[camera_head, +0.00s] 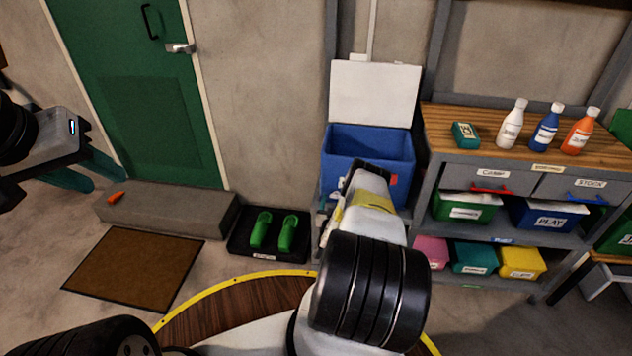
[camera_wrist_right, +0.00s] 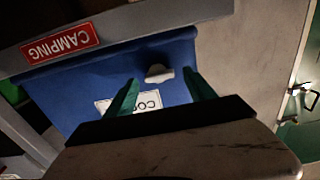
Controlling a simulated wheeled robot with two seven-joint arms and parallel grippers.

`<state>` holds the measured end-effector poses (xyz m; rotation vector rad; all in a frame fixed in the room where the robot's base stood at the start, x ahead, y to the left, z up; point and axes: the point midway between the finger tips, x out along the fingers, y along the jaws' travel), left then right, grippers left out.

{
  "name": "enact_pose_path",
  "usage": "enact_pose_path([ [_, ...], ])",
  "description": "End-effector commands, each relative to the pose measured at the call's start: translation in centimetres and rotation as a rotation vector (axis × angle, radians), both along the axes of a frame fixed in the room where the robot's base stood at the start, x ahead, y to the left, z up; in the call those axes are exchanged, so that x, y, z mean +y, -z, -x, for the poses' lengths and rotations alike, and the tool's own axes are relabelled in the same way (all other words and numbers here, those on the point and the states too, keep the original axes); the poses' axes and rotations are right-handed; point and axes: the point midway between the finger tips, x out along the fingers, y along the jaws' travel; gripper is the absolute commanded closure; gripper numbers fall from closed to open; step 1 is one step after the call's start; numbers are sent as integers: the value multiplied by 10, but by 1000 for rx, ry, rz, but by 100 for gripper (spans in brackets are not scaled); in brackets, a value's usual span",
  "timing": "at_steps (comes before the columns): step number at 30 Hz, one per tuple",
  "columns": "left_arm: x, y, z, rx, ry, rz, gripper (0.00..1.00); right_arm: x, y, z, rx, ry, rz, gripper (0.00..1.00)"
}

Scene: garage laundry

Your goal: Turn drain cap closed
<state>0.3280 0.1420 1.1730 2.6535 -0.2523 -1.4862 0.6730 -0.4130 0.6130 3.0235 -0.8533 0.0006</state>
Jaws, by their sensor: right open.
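The blue cooler (camera_head: 350,145) stands against the wall with its white lid (camera_head: 375,92) raised. My right arm covers much of its front in the head view, hiding the drain cap there. In the right wrist view, the cooler (camera_wrist_right: 60,95) shows a small white drain cap (camera_wrist_right: 158,74) on its face, close to a white label (camera_wrist_right: 150,101). My right gripper (camera_wrist_right: 160,77) is open, its teal fingers on either side of the cap in the picture. I cannot tell whether they touch it. My left gripper (camera_head: 109,182) is open and empty at the far left, away from the cooler.
A grey shelf unit (camera_head: 477,170) with bins and a wooden top stands right of the cooler. A boot tray (camera_head: 240,248) with green boots is to its left. A grey step (camera_head: 170,213) lies before the green door (camera_head: 150,110). A red CAMPING label (camera_wrist_right: 60,44) shows in the wrist view.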

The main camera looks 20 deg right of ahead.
Motion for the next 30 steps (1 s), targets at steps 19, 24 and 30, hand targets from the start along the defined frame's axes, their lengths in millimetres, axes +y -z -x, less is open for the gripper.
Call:
enact_pose_path([
  [19,0,0,0,0,0,0,64,-2,0,-4,0,0,0,99],
  [24,0,0,0,0,0,0,64,-2,0,-3,-4,0,-8,99],
  [30,0,0,0,0,0,0,64,-3,0,-3,-35,0,-57,99],
])
